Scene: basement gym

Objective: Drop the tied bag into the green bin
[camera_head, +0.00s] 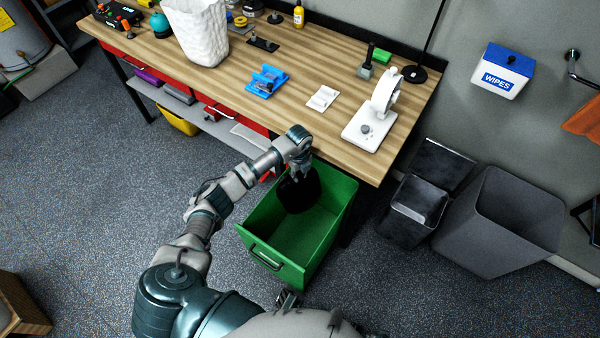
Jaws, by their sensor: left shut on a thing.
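The green bin (262,260) stands open on the floor in front of the workbench. My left gripper (300,172) is above the bin's far part, pointing down. It is shut on the tied bag (300,192), a black bag that hangs from the fingers. The bag's lower part appears within the bin's opening; I cannot tell if it touches the bin's inside. The visible bin floor is bare. A small dark part by the bin's near edge may be my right gripper (287,299); its fingers are not clear.
The wooden workbench (300,122) runs behind the bin, with a white crumpled bag (200,32), a blue holder (266,80) and a white stand (368,130) on top. Dark bins (415,208) and a large grey bin (505,220) stand right.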

